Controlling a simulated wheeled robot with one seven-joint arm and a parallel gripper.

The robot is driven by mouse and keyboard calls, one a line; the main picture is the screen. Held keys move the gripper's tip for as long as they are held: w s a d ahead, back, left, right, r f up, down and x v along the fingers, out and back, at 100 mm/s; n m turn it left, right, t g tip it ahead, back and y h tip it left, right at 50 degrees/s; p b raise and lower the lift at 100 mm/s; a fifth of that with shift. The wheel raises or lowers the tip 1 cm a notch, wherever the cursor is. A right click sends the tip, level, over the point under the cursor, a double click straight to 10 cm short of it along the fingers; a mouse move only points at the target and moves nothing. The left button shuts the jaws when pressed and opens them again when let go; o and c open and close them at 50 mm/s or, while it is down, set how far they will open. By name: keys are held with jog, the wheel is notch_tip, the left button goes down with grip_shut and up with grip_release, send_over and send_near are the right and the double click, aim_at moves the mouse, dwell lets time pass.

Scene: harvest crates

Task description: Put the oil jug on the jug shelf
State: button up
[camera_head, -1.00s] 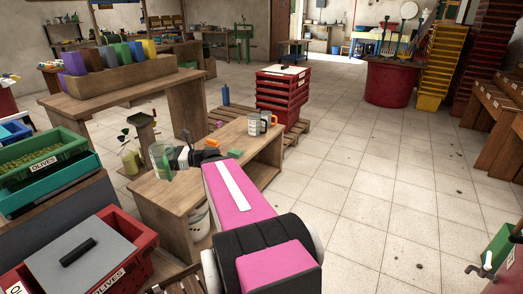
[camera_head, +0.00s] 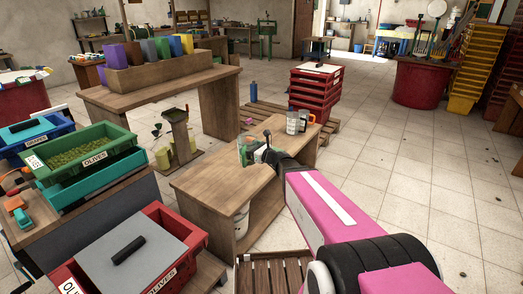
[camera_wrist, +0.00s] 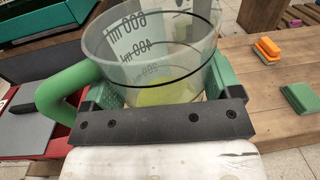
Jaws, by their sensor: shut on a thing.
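The oil jug (camera_wrist: 150,60) is a clear measuring jug with black ml marks, a green handle and some yellow-green liquid low inside. My gripper (camera_wrist: 160,100) is shut on it, with green finger pads on both sides. In the head view the jug (camera_head: 243,152) looks upright at the end of my arm, over or close beside the left part of a low wooden bench (camera_head: 215,185). My gripper (camera_head: 262,156) partly covers it. Two other jugs (camera_head: 293,122) stand at the bench's far end, one with an orange handle. No label shows which surface is the jug shelf.
Orange blocks (camera_wrist: 267,48) and a green block (camera_wrist: 300,97) lie on the wood to the right. A red crate (camera_head: 190,235) with a grey lid stands front left. Red crates (camera_head: 315,92) are stacked behind the bench. The floor at right is clear.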

jog(key=w+a+f, duration=0.3)
jog(key=a+f, duration=0.3)
jog(key=a, duration=0.5)
jog(key=shift+m+t+h, duration=0.3)
jog(key=shift+t, duration=0.1)
jog(key=shift+w+d+f, duration=0.9)
jog(key=shift+w+f, duration=0.75)
jog(key=shift+f, duration=0.2)
jog(key=shift+w+d+f, duration=0.9)
jog(key=shift+w+f, duration=0.7)
jog(key=shift+f, duration=0.3)
jog(key=shift+w+d+f, duration=0.9)
jog(key=shift+w+f, duration=0.75)
jog(key=shift+f, duration=0.2)
jog(key=shift+f, duration=0.2)
jog(key=o, duration=0.8)
jog(key=shift+o, duration=0.2)
jog(key=shift+r, duration=0.1)
